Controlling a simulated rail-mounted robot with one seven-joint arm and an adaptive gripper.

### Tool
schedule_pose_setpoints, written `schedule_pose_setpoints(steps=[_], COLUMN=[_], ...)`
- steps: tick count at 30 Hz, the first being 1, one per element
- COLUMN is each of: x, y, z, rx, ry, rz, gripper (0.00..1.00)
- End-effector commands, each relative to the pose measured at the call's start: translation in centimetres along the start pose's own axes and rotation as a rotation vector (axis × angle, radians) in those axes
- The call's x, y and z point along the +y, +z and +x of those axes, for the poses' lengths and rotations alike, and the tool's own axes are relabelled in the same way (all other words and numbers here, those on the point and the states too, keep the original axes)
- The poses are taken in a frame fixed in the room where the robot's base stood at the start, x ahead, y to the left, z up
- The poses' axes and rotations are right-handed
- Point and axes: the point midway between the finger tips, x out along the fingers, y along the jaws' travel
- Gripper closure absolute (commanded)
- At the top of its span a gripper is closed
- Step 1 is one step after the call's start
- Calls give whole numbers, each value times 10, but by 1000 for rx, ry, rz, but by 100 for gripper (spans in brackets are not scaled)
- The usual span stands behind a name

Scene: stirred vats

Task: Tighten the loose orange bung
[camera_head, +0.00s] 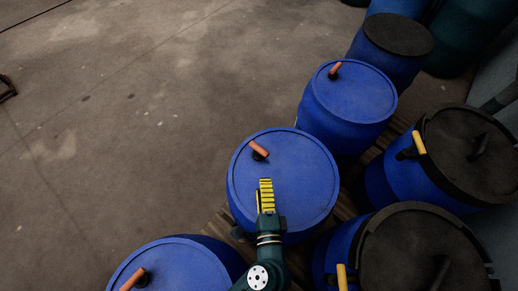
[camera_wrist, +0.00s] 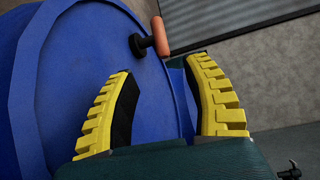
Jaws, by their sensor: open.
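An orange bung (camera_head: 259,148) with a dark stem is on the lid of the middle blue vat (camera_head: 298,165), near its far-left edge. In the wrist view an orange bung (camera_wrist: 161,36) stands on a dark stem off a blue lid, beyond the fingertips. Two more orange bungs are on the farther blue vat's lid (camera_head: 335,69) and the nearest blue vat's lid (camera_head: 132,281). I cannot tell by sight which is loose. My gripper (camera_head: 265,181) is over the middle vat's lid, just short of its bung. In the wrist view my gripper (camera_wrist: 161,66) is open and empty.
Blue vats with black lids (camera_head: 470,150) and yellow handles (camera_head: 419,142) stand close on the right. Another black-lidded vat (camera_head: 398,34) is at the back. A wooden pallet (camera_head: 352,195) shows between the vats. The brown floor (camera_head: 110,120) on the left is clear.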

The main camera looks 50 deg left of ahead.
Motion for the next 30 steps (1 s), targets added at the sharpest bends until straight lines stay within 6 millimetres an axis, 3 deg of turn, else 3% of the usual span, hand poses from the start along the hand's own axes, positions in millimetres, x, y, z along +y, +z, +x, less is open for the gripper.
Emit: schedule_pose_setpoints(steps=[9, 15, 20, 28, 30], x=[2, 2, 1, 0, 0], y=[1, 0, 0, -1, -1], z=[80, 120, 134, 136, 135], rx=[-5, -2, 0, 1, 1], ry=[1, 1, 2, 2, 2], rz=[-6, -5, -4, -4, -5], gripper=[50, 50, 50, 50, 61])
